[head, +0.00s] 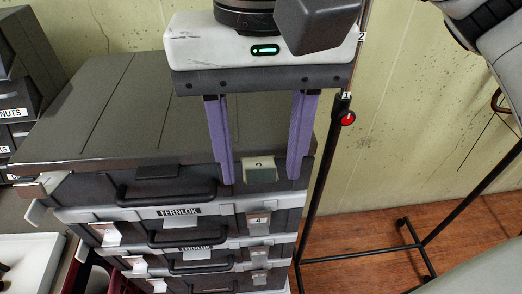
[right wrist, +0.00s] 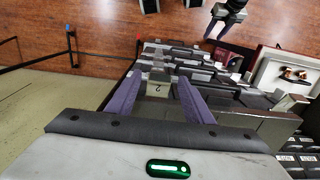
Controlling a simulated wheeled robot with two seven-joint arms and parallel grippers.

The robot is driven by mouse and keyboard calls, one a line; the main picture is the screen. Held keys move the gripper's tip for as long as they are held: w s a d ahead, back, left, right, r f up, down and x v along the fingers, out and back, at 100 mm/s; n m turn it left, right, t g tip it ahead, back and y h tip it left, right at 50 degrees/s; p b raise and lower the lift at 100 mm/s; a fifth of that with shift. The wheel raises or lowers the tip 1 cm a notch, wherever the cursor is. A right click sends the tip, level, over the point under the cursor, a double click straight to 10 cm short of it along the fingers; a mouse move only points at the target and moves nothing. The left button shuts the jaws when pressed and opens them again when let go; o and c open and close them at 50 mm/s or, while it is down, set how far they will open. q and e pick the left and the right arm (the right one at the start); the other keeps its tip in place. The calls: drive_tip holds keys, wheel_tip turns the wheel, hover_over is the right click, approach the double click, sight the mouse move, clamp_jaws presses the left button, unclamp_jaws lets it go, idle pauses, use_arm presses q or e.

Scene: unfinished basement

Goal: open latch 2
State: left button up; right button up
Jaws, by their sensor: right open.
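Latch 2 (head: 259,168) is a pale grey-green latch with a "2" label on the right front of the top case (head: 130,190). It also shows in the right wrist view (right wrist: 157,86). My right gripper (head: 261,181) is open, with one purple finger on each side of the latch; I cannot tell whether either touches it. In the right wrist view (right wrist: 159,76) the latch sits between the same fingers. A pale latch (head: 44,186) at the top case's left end sticks out. My left gripper (right wrist: 217,29) shows small in the right wrist view, fingers apart and empty.
Latch 4 (head: 258,219) is on the stacked case below, with more dark cases under it. A black stand pole (head: 318,185) with a red knob (head: 348,118) rises close on the right. A white tray (head: 28,262) is at lower left.

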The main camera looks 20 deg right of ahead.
drive_tip(key=c, duration=1.1)
drive_tip(key=shift+w+d+r+g, duration=0.1)
drive_tip(key=shift+w+r+g, duration=0.3)
drive_tip(key=shift+g, duration=0.5)
use_arm(q)
drive_tip(key=shift+s+f, duration=0.1)
drive_tip(key=shift+s, duration=0.25)
use_arm(e)
drive_tip(key=o, duration=1.1)
use_arm(q)
wheel_tip(320, 180, up, 2)
drive_tip(key=shift+w+r+p, duration=0.1)
drive_tip(key=shift+r+p, duration=0.1)
drive_tip(key=shift+p, duration=1.05)
use_arm(e)
wheel_tip(320, 180, up, 10)
drive_tip(key=w, duration=0.1)
drive_tip(key=shift+w+d, duration=0.25)
drive_tip(key=shift+w, duration=0.1)
